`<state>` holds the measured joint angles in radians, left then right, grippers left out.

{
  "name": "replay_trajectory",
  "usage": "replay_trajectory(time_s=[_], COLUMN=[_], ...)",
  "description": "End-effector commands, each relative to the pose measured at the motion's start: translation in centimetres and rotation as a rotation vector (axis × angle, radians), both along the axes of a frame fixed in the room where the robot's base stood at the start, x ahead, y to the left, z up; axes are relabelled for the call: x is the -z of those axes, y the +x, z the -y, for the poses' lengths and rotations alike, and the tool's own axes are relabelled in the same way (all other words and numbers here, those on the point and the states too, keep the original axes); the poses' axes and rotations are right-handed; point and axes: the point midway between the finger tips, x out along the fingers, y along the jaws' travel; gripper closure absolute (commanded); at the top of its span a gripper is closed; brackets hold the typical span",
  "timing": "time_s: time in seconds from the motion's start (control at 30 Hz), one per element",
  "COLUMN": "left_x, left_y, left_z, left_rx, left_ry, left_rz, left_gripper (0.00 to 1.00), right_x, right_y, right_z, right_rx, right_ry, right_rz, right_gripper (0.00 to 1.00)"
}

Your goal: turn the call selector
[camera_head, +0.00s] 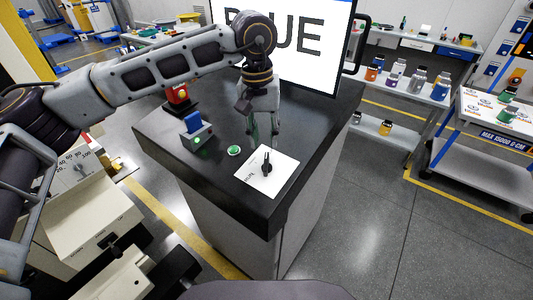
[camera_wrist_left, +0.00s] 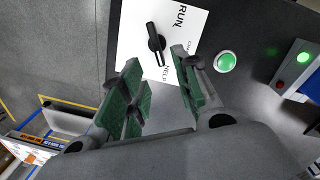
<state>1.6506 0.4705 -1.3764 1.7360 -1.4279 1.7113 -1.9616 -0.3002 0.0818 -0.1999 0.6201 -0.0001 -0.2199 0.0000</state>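The call selector is a black rotary knob (camera_head: 267,163) on a white plate (camera_head: 283,177) lying near the front corner of the dark table. In the left wrist view the knob (camera_wrist_left: 155,43) stands beyond my fingertips, its bar slanting along the plate (camera_wrist_left: 136,30). The printed words RUN and HELP are readable; another label is partly hidden by a finger. My left gripper (camera_head: 264,138) points down just behind the knob in the head view. Its green-padded fingers (camera_wrist_left: 157,60) are apart with nothing between them, and the knob appears clear of them. My right gripper is not in view.
A green button (camera_head: 234,151) lies left of the plate. A grey box with a blue part (camera_head: 195,127) and a red device (camera_head: 178,95) stand farther left. A large screen reading BLUE (camera_head: 290,40) stands behind my left gripper. The table's front edge is close.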

Motion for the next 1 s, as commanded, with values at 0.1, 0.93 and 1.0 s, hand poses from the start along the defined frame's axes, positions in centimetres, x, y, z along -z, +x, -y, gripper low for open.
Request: replay_trajectory(time_s=[0.1, 0.93, 1.0], left_x=[1.5, 7.1, 7.1], left_y=[-0.1, -0.1, -0.1], left_z=[0.1, 0.6, 0.6], left_rx=[0.001, 0.001, 0.001], left_ry=[0.001, -0.001, -0.001], left_rz=[-0.001, 0.001, 0.001], left_gripper=[0.69, 0.69, 0.70], right_x=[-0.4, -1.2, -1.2], right_y=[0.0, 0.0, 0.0], right_z=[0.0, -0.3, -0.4], right_rx=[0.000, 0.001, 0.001], right_ry=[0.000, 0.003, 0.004], right_rz=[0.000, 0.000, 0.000], right_gripper=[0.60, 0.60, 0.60])
